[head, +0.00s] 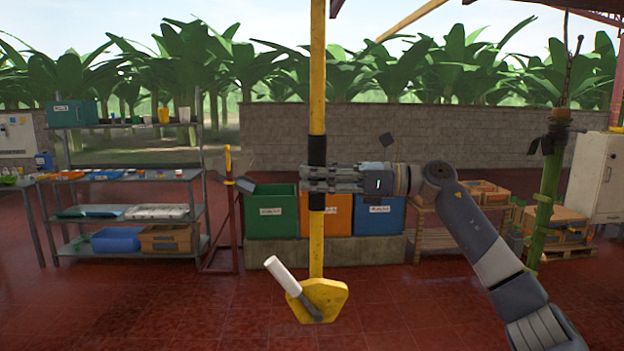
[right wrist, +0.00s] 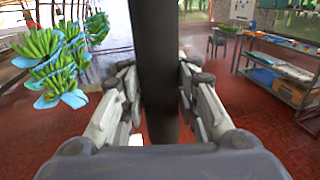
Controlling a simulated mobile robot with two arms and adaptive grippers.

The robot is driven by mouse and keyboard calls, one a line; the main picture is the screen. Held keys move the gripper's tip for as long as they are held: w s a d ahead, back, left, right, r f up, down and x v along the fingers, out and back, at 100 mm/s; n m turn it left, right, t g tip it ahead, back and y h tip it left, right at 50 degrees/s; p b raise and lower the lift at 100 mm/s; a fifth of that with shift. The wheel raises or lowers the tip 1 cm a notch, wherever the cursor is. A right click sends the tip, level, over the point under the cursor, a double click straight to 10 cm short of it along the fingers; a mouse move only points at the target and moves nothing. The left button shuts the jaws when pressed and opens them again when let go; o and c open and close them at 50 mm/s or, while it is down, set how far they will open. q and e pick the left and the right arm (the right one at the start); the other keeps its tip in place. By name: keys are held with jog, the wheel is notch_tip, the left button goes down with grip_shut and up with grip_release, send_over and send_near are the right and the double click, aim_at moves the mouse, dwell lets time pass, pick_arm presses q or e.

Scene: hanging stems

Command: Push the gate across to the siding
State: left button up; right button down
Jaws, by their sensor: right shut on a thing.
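A yellow upright pole (head: 318,60), likely the gate's handle, hangs down in the middle of the head view, its top cut off by the picture edge. A black sleeve (head: 317,152) covers part of it. My right gripper (head: 312,181) comes in from the right and is shut on the black sleeve. In the right wrist view the dark sleeve (right wrist: 158,60) stands between the two fingers of the right gripper (right wrist: 160,110). I cannot make out the siding. My left gripper is not in view.
A yellow plate (head: 335,294) with a white-handled tool (head: 283,276) shows at the pole's lower end. Behind stand green (head: 272,222), orange (head: 343,203) and blue bins. A metal shelf (head: 125,176) is at left, a green stem (head: 548,190) at right. Banana bunches (right wrist: 55,60) hang in the wrist view.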

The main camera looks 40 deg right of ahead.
jog(key=shift+w+d+f, duration=0.1)
jog(key=shift+w+d, duration=0.05)
jog(key=shift+d, duration=0.1)
jog(key=c, duration=1.4)
grip_release()
jog(key=shift+c, duration=0.2)
jog(key=shift+o, duration=1.1)
jog(key=shift+d, duration=0.3)
jog(key=shift+s, duration=0.25)
jog(key=v, duration=1.2)
